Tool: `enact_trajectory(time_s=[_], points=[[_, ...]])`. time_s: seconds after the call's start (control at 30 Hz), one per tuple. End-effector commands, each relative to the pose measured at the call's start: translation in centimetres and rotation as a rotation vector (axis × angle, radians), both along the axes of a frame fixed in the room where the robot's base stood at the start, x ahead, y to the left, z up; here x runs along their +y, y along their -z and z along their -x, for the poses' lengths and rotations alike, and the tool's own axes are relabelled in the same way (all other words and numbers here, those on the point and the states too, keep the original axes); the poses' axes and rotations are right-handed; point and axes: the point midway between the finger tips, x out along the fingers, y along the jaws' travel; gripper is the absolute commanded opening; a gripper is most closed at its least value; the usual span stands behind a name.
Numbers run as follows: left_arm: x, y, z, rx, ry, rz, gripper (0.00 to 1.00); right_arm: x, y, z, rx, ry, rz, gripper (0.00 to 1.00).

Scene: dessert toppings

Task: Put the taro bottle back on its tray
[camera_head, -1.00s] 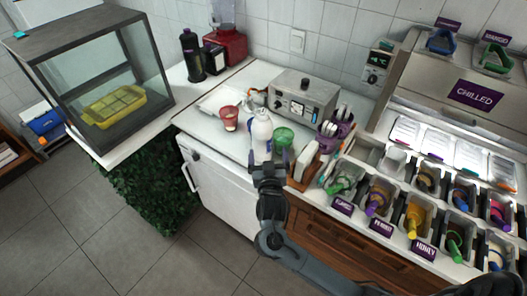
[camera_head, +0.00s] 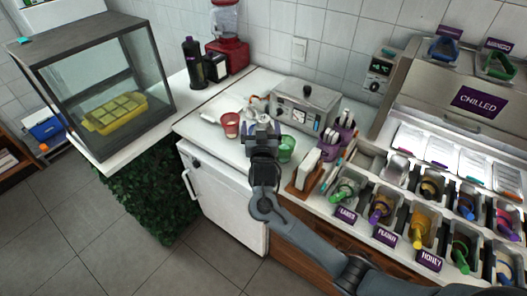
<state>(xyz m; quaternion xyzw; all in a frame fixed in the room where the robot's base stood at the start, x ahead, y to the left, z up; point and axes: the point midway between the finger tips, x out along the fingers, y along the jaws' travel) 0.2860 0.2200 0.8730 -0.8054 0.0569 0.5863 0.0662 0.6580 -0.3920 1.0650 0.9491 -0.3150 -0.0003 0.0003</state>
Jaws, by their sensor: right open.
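My right gripper (camera_head: 262,130) is over the white counter, in front of the oven-like metal box. It is open. The white bottle, seen on the counter a second ago, is now largely or wholly hidden behind this gripper. I cannot tell whether the fingers are around it or touching it, and I cannot read a taro label on it. A pale flat tray (camera_head: 211,118) lies on the counter to the left, behind a red cup (camera_head: 230,125). My left gripper is not in view.
A green cup (camera_head: 287,147) stands close to the right of my gripper. The metal box (camera_head: 303,105) is behind, and a purple holder (camera_head: 337,138) is further right. Topping tubs with handles (camera_head: 381,205) fill the right counter. A glass case (camera_head: 95,85) stands left.

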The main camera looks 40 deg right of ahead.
Motion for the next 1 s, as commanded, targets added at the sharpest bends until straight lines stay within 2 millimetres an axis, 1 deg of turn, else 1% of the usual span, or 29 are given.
enact_trajectory(time_s=[0.1,0.2,0.3,0.5,0.53,0.97,1.0], points=[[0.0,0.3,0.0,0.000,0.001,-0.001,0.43,-1.0,0.1,-1.3,0.000,0.001,0.001,0.97],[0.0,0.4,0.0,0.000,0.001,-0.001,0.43,-1.5,0.1,-2.0,0.001,0.001,0.001,0.97],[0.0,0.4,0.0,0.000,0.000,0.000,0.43,-1.7,0.1,-2.3,-0.001,0.000,-0.001,0.97],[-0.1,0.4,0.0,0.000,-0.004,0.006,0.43,-1.7,0.1,-2.4,0.000,0.000,-0.002,0.97],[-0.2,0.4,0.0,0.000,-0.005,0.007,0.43,-1.7,0.1,-2.3,0.000,0.000,-0.002,0.96],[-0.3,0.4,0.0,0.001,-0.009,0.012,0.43,-1.7,0.1,-2.3,0.000,0.000,-0.002,0.30],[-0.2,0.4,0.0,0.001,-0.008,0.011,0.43,-1.7,0.1,-2.3,-0.001,0.000,-0.003,0.24]])
